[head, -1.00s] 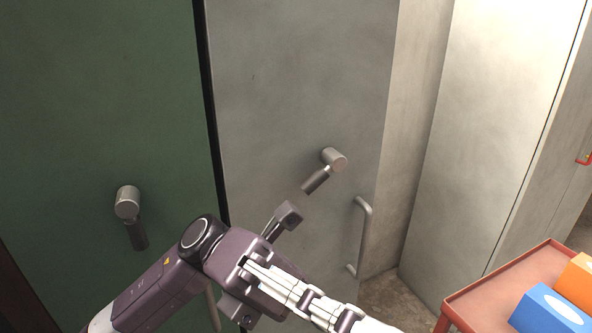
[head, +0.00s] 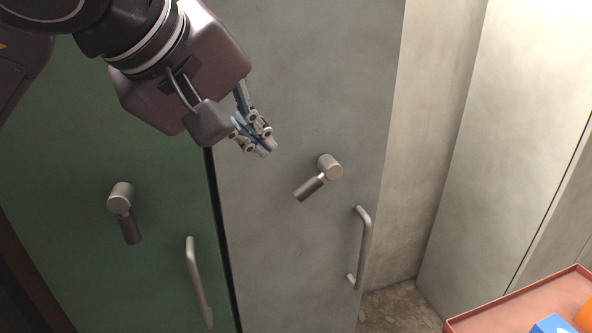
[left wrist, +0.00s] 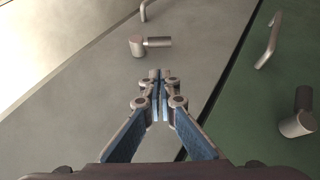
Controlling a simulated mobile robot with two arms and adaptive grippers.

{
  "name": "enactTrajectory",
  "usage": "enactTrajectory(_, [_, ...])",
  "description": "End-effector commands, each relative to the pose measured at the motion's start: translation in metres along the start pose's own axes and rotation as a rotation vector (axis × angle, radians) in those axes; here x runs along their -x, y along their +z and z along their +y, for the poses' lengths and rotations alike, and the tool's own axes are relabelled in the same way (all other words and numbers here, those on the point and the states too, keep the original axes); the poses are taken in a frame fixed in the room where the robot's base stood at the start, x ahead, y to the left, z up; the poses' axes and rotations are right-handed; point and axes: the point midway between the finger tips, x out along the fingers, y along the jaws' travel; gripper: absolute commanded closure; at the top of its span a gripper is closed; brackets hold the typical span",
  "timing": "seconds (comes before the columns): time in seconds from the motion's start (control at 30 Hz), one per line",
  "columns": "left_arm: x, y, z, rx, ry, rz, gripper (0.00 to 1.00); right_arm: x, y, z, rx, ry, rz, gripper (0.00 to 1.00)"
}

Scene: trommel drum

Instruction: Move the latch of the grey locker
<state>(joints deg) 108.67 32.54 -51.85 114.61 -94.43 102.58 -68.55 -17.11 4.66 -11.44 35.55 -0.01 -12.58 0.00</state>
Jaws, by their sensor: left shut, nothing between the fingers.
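The grey locker door (head: 290,260) stands in the middle of the head view. Its latch (head: 318,180) has a round hub at upper right and a dark-ended lever slanting down to the left. In the left wrist view the latch (left wrist: 150,44) lies beyond the fingertips, apart from them. My left gripper (head: 268,148) is shut and empty, above and to the left of the latch in the head view. It also shows in the left wrist view (left wrist: 156,74). The locker's fixed bar handle (head: 364,248) is below and right of the latch. My right gripper is not in view.
A green locker (head: 70,240) stands to the left, with its own latch (head: 122,210) and bar handle (head: 198,283). A red tray or cart top (head: 500,318) holding blue and orange boxes is at the lower right. Pale cabinets stand at the right.

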Motion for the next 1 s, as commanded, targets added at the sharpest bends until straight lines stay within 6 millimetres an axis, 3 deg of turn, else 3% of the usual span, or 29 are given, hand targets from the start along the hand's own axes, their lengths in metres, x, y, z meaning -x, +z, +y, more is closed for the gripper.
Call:
enactTrajectory(0.13, [0.004, -0.011, 0.003, -0.027, 0.003, 0.050, 1.00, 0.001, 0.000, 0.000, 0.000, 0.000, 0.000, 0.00])
enactTrajectory(0.27, [-0.011, -0.011, 0.003, -0.028, 0.000, 0.047, 1.00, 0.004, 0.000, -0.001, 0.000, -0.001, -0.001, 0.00])
enactTrajectory(0.67, [-0.094, -0.014, 0.004, -0.026, 0.001, 0.042, 1.00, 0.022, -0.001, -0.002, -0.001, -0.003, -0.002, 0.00])
enactTrajectory(1.0, [-0.121, 0.011, 0.003, -0.025, 0.004, 0.044, 1.00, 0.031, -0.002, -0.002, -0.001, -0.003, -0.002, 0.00])
